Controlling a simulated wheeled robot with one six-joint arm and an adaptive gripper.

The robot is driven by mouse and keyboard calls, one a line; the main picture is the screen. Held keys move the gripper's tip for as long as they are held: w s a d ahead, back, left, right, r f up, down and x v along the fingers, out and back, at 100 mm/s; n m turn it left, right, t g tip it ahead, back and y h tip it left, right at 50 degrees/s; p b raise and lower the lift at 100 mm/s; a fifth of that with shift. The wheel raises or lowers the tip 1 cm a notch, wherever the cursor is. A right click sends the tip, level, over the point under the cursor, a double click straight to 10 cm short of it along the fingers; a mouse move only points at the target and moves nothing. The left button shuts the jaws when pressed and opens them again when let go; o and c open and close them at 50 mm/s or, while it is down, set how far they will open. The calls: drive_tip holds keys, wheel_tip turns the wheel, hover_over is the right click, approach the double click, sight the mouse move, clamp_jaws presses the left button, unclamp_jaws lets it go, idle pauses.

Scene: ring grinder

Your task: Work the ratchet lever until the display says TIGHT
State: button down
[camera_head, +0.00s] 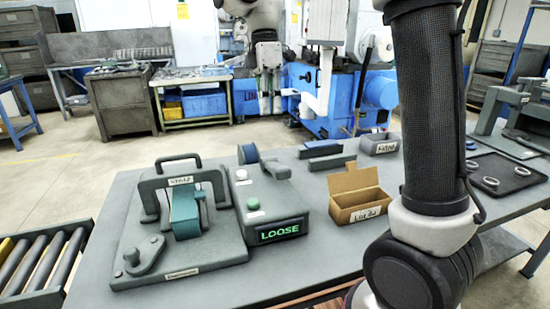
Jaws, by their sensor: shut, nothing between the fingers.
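The grey device (215,255) on the table carries a display (279,232) that reads LOOSE in green letters. On its left, a dark frame arches over a teal block (184,212). A short grey lever (146,256) with a small upright knob lies flat on the front left of the base plate; I take it for the ratchet lever. A looped handle (178,160) stands behind the frame. My gripper (268,98) hangs at the top middle, pointing down, shut and empty. In the picture it is above and behind the device, apart from it.
An open cardboard box (357,205) stands right of the device, with dark bars (325,155) and a grey bin (380,144) behind it. A black tray (497,174) with several rings is at the right. A roller conveyor (40,262) adjoins the left. The front table area is clear.

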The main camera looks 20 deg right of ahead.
sight(278, 170)
drive_tip(key=x, duration=1.3)
drive_tip(key=shift+f, duration=0.15)
drive_tip(key=shift+s+f+t, duration=0.5)
drive_tip(key=shift+f+t, duration=0.15)
drive_tip(key=shift+f, duration=0.15)
drive_tip(key=shift+s+f+t, duration=0.5)
drive_tip(key=shift+f+t, duration=0.15)
drive_tip(key=shift+f, duration=0.15)
drive_tip(key=shift+s+f, duration=0.15)
drive_tip(key=shift+f, duration=0.3)
wheel_tip(278, 170, up, 14)
drive_tip(key=shift+r, duration=0.1)
idle(0.9)
